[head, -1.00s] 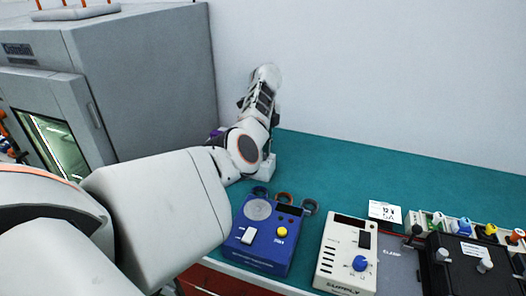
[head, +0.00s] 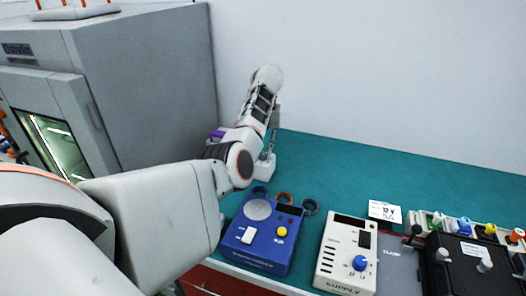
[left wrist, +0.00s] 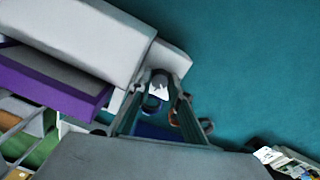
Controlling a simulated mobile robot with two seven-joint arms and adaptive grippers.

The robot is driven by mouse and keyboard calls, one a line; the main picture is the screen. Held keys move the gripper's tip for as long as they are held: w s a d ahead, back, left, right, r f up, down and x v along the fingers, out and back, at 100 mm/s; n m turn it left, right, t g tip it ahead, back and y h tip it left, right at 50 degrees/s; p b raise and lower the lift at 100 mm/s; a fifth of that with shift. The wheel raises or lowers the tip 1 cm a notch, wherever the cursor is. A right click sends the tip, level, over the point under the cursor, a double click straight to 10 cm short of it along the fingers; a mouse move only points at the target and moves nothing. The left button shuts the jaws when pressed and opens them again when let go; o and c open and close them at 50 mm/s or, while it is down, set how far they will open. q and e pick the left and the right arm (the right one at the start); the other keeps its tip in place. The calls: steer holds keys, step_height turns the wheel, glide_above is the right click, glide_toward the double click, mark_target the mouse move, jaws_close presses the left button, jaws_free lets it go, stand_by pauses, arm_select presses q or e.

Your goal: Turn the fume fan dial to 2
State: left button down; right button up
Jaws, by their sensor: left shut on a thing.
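My left gripper (head: 267,153) points down at a small white box (head: 264,171) on the teal bench, beside the wall. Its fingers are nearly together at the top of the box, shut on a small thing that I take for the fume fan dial. In the left wrist view the two dark fingers of my left gripper (left wrist: 161,80) converge beside the white box (left wrist: 172,58). The dial's face, marks and setting are hidden by the fingers. My right gripper is not in view.
A blue instrument (head: 262,238) and a white supply box (head: 345,255) stand in front. Several dark and orange rings (head: 285,198) lie behind the blue one. A black unit (head: 468,262) is at right. A grey oven (head: 150,80) stands left. The back right of the teal bench (head: 400,175) is clear.

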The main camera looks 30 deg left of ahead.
mark_target(264, 154)
arm_select(q)
steer(key=m, duration=0.7)
steer(key=shift+r, duration=0.1)
stand_by(0.5)
steer(key=c, duration=1.9)
jaws_free()
steer(key=shift+r, duration=0.1)
steer(key=r, duration=0.6)
steer(key=shift+d+r, duration=0.2)
steer(key=shift+r, duration=0.05)
steer(key=shift+d+r, duration=0.1)
steer(key=shift+r, duration=0.6)
